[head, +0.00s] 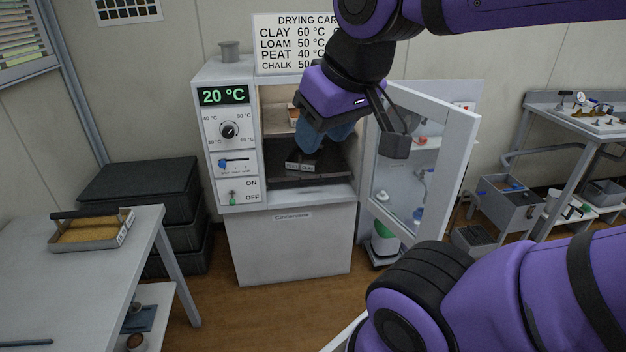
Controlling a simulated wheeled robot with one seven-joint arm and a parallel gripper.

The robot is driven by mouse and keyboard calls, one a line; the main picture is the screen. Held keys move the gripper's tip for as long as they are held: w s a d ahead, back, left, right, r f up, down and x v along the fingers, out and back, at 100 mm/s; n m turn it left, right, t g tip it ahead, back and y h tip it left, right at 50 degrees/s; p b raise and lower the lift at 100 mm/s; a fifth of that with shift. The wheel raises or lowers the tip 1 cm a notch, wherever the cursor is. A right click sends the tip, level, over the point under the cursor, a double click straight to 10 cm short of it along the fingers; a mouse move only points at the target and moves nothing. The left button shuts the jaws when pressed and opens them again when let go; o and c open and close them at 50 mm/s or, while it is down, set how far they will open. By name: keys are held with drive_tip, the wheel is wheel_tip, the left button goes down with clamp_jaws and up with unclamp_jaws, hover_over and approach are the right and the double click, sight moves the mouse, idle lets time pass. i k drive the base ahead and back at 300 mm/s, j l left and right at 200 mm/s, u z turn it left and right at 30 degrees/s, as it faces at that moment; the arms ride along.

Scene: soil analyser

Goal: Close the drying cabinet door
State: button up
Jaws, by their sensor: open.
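The drying cabinet (238,145) stands in the middle of the head view, a pale box on a white base. Its glass-paned door (458,155) is hinged on the right side and stands wide open, swung outward to the right. My gripper (350,148) is open, in front of the cabinet opening and beside the inner side of the door. One dark finger hangs close to the door in the picture; whether it touches cannot be told. A dark tray (325,168) with small white labels lies inside the cabinet, partly hidden by my gripper.
A table (95,270) with a tray of brown soil (90,232) is at the left. Black stacked crates (140,185) stand left of the cabinet. A bench (570,112) with equipment is at the right. My purple arm covers the lower right. Some floor in front of the cabinet is clear.

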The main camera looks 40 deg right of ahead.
sight(462, 125)
drive_tip(key=k+l, duration=0.15)
drive_tip(key=l, duration=0.4)
drive_tip(key=k+l+u, duration=0.1)
drive_tip(key=l, duration=0.5)
drive_tip(key=k+l, duration=0.25)
drive_tip(key=l, duration=0.3)
drive_tip(key=k+l+u, duration=0.1)
drive_tip(key=l, duration=0.45)
drive_tip(key=k+l+u, duration=0.1)
drive_tip(key=k+l, duration=0.15)
drive_tip(key=l, duration=0.3)
drive_tip(key=k+l, duration=0.2)
drive_tip(key=l, duration=0.35)
drive_tip(key=k+l+u, duration=0.1)
drive_tip(key=k+l, duration=0.15)
drive_tip(key=l, duration=0.3)
drive_tip(key=k+l, duration=0.2)
drive_tip(key=l, duration=0.3)
